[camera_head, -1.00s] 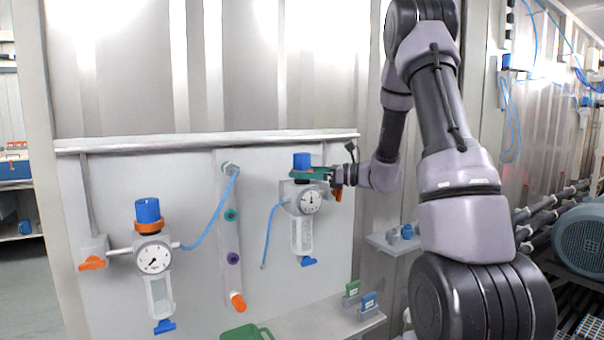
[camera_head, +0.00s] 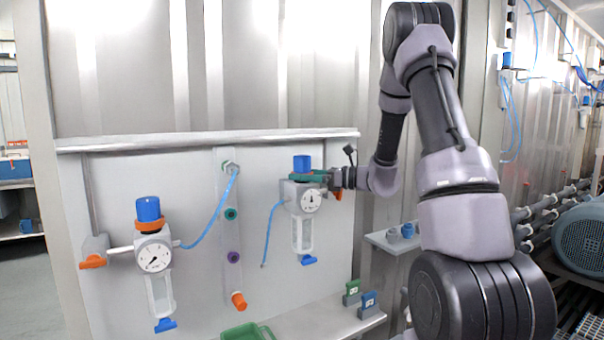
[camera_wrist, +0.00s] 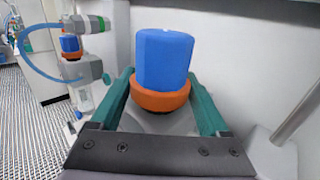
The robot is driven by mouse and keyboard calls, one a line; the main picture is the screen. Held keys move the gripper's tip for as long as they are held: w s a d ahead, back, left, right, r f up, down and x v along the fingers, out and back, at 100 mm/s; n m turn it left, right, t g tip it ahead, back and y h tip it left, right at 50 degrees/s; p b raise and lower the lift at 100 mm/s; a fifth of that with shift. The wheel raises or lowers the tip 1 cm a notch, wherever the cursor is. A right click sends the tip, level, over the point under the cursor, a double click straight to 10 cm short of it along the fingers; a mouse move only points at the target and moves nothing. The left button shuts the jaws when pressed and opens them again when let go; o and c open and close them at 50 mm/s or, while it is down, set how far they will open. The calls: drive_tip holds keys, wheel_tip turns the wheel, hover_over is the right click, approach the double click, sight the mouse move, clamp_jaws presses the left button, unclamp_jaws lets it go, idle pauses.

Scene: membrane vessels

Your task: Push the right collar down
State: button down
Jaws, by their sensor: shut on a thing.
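The right regulator has a blue knob (camera_head: 302,162), a round gauge (camera_head: 311,201) and a clear bowl (camera_head: 302,236) below. In the wrist view its blue knob (camera_wrist: 164,58) stands above the orange right collar (camera_wrist: 160,97). My gripper (camera_head: 308,176) reaches in from the right at collar height. Its green fingers (camera_wrist: 161,101) lie on either side of the collar and are shut on it. The fingers hide the collar in the head view. The left regulator has a blue knob (camera_head: 148,209) above its own orange collar (camera_head: 149,225).
A vertical strip with coloured ports (camera_head: 231,214) stands between the regulators, with a blue hose (camera_head: 212,214). A ledge (camera_head: 205,140) runs above the panel.

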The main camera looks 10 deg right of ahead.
unclamp_jaws()
drive_tip(key=shift+f, duration=0.2)
drive_tip(key=shift+d, duration=0.1)
drive_tip(key=v, duration=1)
drive_tip(key=shift+s+d, duration=0.2)
drive_tip(key=shift+d, duration=0.15)
drive_tip(key=s+a+r+n+g+h, duration=0.2)
drive_tip(key=s+a+n+g+h, duration=0.1)
drive_tip(key=s+a+n, duration=0.3)
drive_tip(key=s+a+r+n+g+h, duration=0.2)
drive_tip(key=s+a+n+g, duration=0.15)
drive_tip(key=s, duration=0.55)
drive_tip(key=s+d+r+n+t+h, duration=0.5)
drive_tip(key=s+n+h, duration=0.3)
drive_tip(key=s+n, duration=0.1)
drive_tip(key=shift+s+d+n+h, duration=0.2)
drive_tip(key=shift+s+n+h, duration=0.15)
drive_tip(key=shift+h, duration=0.05)
